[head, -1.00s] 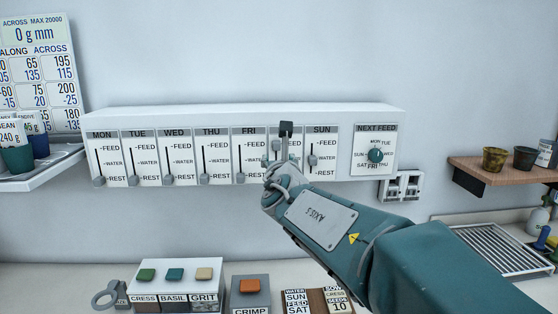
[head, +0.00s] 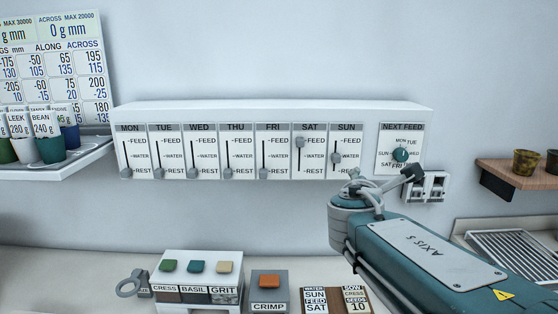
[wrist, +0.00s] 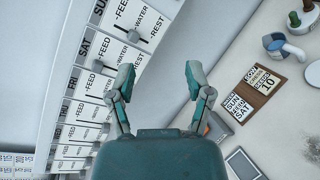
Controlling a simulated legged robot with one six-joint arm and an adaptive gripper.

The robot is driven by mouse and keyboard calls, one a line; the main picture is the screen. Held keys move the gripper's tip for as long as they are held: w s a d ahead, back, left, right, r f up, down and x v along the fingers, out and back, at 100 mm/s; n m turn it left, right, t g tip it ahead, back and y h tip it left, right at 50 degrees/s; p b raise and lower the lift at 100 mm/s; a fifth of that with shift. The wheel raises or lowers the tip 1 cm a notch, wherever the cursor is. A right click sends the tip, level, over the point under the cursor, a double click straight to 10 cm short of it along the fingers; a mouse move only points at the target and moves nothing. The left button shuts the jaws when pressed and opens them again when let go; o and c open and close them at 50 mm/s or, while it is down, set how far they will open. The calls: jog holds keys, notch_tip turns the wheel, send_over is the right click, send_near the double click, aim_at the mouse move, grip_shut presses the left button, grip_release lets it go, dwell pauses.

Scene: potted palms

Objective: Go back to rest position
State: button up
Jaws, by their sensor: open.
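My gripper (wrist: 160,78) is open and empty in the wrist view, its two fingers apart in front of the slider panel. In the head view one dark fingertip (head: 412,172) shows below the next-feed dial (head: 400,154), clear of the sliders; the rest is mostly hidden by my arm. The white slider panel (head: 270,108) hangs on the wall. The SAT slider (head: 300,142) is up at FEED. The SUN slider (head: 336,158) is at WATER. The MON to FRI sliders are down at REST.
A card (head: 315,300) on the counter reads water SUN, feed SAT. Button boxes (head: 196,283) stand beside it. A shelf with labelled pots (head: 50,150) is at left, a wooden shelf (head: 490,170) at right. A wall switch (head: 436,187) sits near my fingertip.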

jog(key=s+d+f+m+g, duration=0.3)
jog(key=s+f+m, duration=0.2)
jog(key=s+m, duration=0.2)
jog(key=s+d+f+m+g, duration=0.2)
jog(key=s+f+m+g, duration=0.1)
jog(key=s+f+m, duration=0.3)
jog(key=s+a+f+m+g+y, duration=0.1)
jog(key=s+a+f+m+y, duration=0.1)
jog(key=s, duration=0.4)
jog(key=s+a+f+m+g+y, duration=0.2)
jog(key=s+a+f+m+y, duration=0.1)
jog(key=s+f+m, duration=0.3)
jog(key=shift+s+a+m, duration=0.35)
jog(key=shift+a+m, duration=0.15)
dwell(1.2)
